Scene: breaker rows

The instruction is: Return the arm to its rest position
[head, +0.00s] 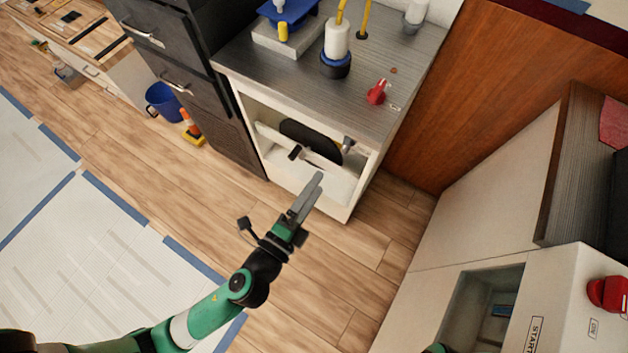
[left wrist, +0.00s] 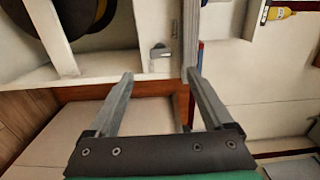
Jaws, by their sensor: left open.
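My left arm (head: 213,311), green and black, reaches in from the lower left in the head view. Its gripper (head: 305,203) is over the wooden floor, in front of a white cabinet (head: 345,200) with an open front. In the left wrist view the two grey fingers (left wrist: 160,76) are spread apart with nothing between them. The white cabinet frame (left wrist: 150,45) lies beyond the fingertips; I cannot tell the exact gap. My right gripper is out of view; only a small green piece shows at the bottom edge of the head view.
A grey countertop (head: 395,60) holds a white bottle (head: 338,40) and a red object (head: 377,92). Dark drawers (head: 182,70) stand left of the cabinet. A white machine with a red button (head: 606,293) is at lower right. Floor (head: 160,190) left of the arm is clear.

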